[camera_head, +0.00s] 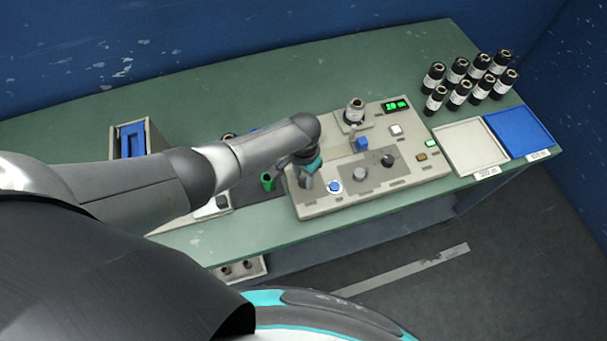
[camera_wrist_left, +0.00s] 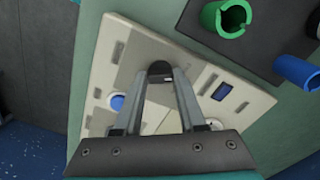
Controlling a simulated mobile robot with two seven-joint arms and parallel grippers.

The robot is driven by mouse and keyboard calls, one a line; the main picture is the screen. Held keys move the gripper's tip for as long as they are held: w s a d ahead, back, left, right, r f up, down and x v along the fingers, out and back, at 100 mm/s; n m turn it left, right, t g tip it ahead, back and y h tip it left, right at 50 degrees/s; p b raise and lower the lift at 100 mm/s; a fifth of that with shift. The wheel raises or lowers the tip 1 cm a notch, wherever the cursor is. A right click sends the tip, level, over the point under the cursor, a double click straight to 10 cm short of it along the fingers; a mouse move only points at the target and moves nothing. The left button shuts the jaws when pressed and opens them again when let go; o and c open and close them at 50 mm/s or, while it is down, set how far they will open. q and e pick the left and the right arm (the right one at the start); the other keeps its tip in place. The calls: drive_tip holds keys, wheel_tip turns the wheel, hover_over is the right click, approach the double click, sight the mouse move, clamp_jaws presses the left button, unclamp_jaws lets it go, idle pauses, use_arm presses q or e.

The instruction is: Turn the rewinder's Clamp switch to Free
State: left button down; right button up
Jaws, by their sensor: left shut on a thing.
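The rewinder (camera_head: 318,208) is a beige panel box on the green bench. My left gripper (camera_head: 305,184) reaches down onto its left end in the head view. In the left wrist view my left gripper (camera_wrist_left: 161,78) has its two fingertips shut on a dark switch knob (camera_wrist_left: 160,67), on the panel (camera_wrist_left: 115,38). The knob is mostly hidden by the gripper in the head view. The panel labels are too small to read, so I cannot tell which position the knob points to. My right gripper is not in view.
A blue button (camera_head: 334,187), a grey knob (camera_head: 360,174) and a black knob (camera_head: 388,160) sit to the gripper's right. A black roll (camera_head: 354,110) stands at the panel's back. A green ring (camera_wrist_left: 226,18) and a blue tube (camera_wrist_left: 297,71) lie beside the panel.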

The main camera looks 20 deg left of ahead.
sight(304, 180)
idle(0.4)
use_arm(q)
drive_tip(key=shift+c, duration=2.4)
unclamp_jaws()
drive_tip(key=shift+r, duration=0.1)
drive_tip(key=shift+r, duration=0.25)
wheel_tip(304, 180, up, 15)
drive_tip(key=p, duration=0.4)
drive_tip(key=shift+f, duration=0.2)
